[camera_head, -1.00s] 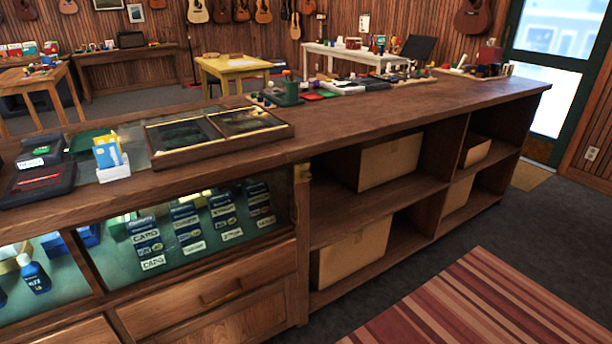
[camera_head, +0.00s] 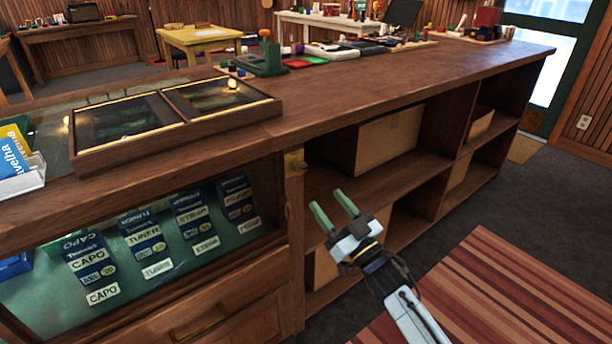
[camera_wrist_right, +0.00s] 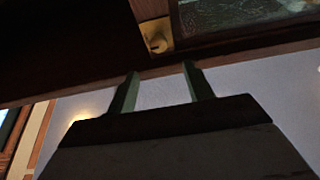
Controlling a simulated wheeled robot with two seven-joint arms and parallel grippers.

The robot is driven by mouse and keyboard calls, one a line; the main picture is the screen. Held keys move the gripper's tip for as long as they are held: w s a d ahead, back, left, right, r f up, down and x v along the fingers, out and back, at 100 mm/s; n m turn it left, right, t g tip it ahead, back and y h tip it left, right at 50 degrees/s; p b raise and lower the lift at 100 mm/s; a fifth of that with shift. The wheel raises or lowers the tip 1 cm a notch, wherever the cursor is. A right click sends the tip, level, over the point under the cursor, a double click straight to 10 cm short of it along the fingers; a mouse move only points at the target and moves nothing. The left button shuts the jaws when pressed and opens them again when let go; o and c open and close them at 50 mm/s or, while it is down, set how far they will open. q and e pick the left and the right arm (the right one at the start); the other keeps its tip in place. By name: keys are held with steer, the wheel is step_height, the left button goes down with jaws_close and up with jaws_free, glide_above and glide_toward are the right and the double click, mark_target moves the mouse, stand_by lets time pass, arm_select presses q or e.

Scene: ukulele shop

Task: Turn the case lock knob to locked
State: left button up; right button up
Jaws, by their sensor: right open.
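The small brass lock knob (camera_head: 294,161) sits on the wooden post at the right end of the glass display case (camera_head: 150,235), just under the countertop. It also shows in the right wrist view as a round brass knob (camera_wrist_right: 157,43) on a brass plate, beyond the fingertips. Its exact turn position is too small to tell. My right gripper (camera_head: 334,202) is open and empty, with green fingers pointing up toward the counter. It is in front of the shelves, to the right of and below the knob, not touching it. My left gripper is not in view.
A wooden counter (camera_head: 390,75) runs above the case, with a glass-topped tray (camera_head: 185,143) and a card holder (camera_head: 18,180) on it. Open shelves with cardboard boxes (camera_head: 388,141) are right of the knob. A striped rug (camera_head: 500,290) covers the floor in front.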

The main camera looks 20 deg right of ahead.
mark_target(303, 169)
steer(key=b+x, duration=0.1)
steer(key=x, duration=0.7)
steer(key=shift+w+f+b, duration=0.1)
steer(key=shift+f+b, duration=0.05)
steer(key=shift+b, duration=0.2)
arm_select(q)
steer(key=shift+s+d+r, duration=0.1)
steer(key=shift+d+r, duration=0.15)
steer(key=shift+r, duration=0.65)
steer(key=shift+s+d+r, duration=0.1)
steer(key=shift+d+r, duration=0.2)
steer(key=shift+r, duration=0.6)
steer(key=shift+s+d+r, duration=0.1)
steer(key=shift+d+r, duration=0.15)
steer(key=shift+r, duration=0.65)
arm_select(e)
steer(key=shift+w+a+r, duration=0.2)
steer(key=shift+w+r, duration=0.15)
steer(key=shift+w, duration=0.25)
steer(key=shift+c, duration=0.4)
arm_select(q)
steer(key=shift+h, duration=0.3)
arm_select(e)
steer(key=c, duration=0.9)
